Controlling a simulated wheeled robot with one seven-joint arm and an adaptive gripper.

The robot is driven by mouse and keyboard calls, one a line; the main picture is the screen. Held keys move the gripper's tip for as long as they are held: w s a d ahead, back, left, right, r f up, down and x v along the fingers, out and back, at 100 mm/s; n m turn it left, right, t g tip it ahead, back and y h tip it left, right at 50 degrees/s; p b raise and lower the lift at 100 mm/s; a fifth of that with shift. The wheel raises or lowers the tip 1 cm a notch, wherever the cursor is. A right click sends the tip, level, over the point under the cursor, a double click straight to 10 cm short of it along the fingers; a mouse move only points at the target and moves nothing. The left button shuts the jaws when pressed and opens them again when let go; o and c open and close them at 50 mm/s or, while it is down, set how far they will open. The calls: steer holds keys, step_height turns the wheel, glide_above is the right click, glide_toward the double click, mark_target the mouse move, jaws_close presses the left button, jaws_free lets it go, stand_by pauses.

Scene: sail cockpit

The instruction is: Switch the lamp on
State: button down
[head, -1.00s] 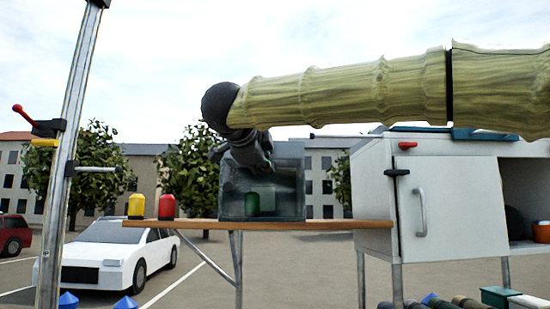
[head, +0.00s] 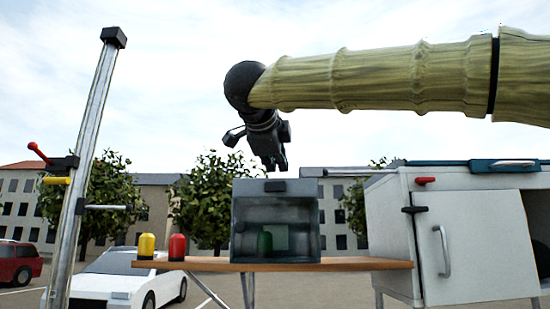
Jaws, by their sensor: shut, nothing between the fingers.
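I cannot make out for certain which thing is the lamp or where its switch is. A yellow domed piece (head: 147,246) and a red domed piece (head: 177,247) stand on the wooden shelf (head: 350,264). A green domed piece (head: 265,244) shows inside a see-through box (head: 304,222) with a dark handle (head: 275,186) at its top front edge. My gripper (head: 276,165) points down above the box's top, shut and empty, apparently just clear of the handle.
A metal mast (head: 88,150) at the left carries a red-tipped lever (head: 40,153), a yellow piece (head: 56,181) and a grey rod (head: 108,207).

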mark_target(282, 188)
steer(key=p+x, duration=0.1)
steer(key=x, duration=0.2)
steer(key=p+x, duration=0.1)
steer(key=x, duration=0.3)
steer(key=r+p+x, duration=0.1)
steer(key=p+x, duration=0.1)
steer(key=x, duration=0.1)
steer(key=shift+w+d+f, duration=0.1)
steer(key=shift+w, duration=0.4)
steer(key=shift+w+d+n+y+p, duration=0.2)
steer(key=shift+w+n+y+p, duration=0.2)
steer(key=shift+y+p, duration=0.1)
steer(key=shift+w+d+y, duration=0.1)
steer(key=shift+d+y, duration=0.1)
steer(key=shift+y, duration=0.1)
steer(key=shift+n, duration=0.3)
steer(key=shift+d, duration=0.1)
steer(key=shift+s+a+p, duration=0.15)
steer(key=shift+s+a, duration=0.05)
steer(key=shift+a, duration=0.35)
steer(key=shift+s+a+p, duration=0.15)
steer(key=shift+s+a, duration=0.05)
steer(key=shift+a, duration=0.3)
steer(key=shift+d, duration=0.15)
